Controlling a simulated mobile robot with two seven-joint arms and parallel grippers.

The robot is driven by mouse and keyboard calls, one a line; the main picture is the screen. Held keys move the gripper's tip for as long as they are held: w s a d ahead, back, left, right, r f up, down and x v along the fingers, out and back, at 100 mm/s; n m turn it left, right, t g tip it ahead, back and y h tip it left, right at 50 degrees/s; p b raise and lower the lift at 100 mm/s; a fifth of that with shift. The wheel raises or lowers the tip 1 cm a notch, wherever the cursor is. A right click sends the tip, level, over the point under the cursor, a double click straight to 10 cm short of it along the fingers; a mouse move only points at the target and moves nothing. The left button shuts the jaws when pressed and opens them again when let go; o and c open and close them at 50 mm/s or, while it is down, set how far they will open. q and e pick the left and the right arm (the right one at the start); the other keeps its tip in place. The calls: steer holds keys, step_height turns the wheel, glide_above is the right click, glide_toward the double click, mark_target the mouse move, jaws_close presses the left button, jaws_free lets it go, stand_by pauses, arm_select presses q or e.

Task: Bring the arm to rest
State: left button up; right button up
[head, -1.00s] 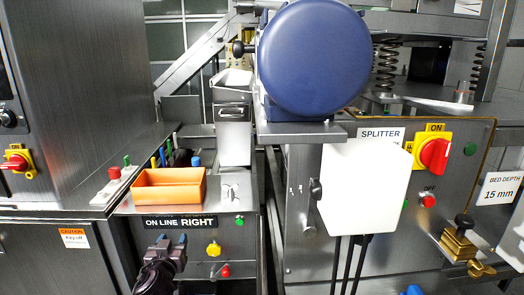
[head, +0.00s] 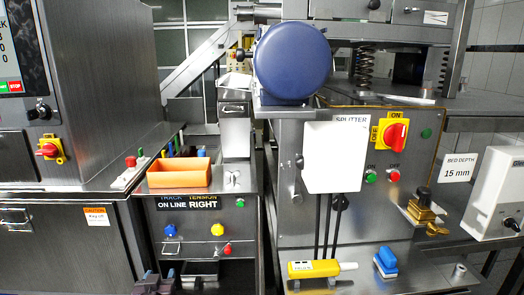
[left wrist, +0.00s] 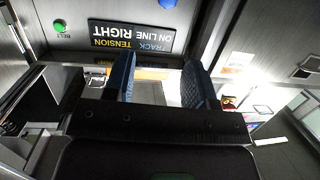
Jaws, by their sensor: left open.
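My left gripper (head: 156,281) shows at the bottom edge of the head view, in front of the steel cabinet below the "TRACK TENSION ON LINE RIGHT" label (head: 188,203). In the left wrist view its two blue-grey fingers (left wrist: 160,82) are apart, with nothing between them. That label (left wrist: 130,36) appears upside down beyond the fingers. Most of the left arm is out of the head view. My right gripper is in neither view now.
An orange tray (head: 179,178) sits on the cabinet top. A splitter panel with a red and yellow switch (head: 395,135) stands right. A yellow handheld control (head: 314,268) and a blue-handled object (head: 386,261) lie on a low ledge. A dark gap separates the cabinets.

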arm_select(q)
steer(key=s+a+f+g+y, duration=0.1)
steer(key=s+f+g, duration=0.15)
steer(key=s, duration=0.45)
steer(key=s+a+f+g, duration=0.2)
steer(key=s+f, duration=0.2)
steer(key=s, duration=0.3)
steer(key=s+d+m+g+h, duration=0.2)
steer(key=s+g, duration=0.8)
steer(key=s, duration=2.4)
steer(key=w+d+f+m+t+h+b, duration=0.2)
steer(key=w+f+m+t+b, duration=0.1)
steer(key=w+f+t+b, duration=0.8)
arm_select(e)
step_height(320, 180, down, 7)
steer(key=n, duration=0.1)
arm_select(q)
step_height(320, 180, up, 10)
steer(key=a+n+g+p, duration=0.1)
steer(key=n+p, duration=0.1)
steer(key=p, duration=1.3)
steer(key=shift+s+a+y, duration=0.15)
steer(key=shift+s+y, duration=0.15)
steer(key=shift+s, duration=0.15)
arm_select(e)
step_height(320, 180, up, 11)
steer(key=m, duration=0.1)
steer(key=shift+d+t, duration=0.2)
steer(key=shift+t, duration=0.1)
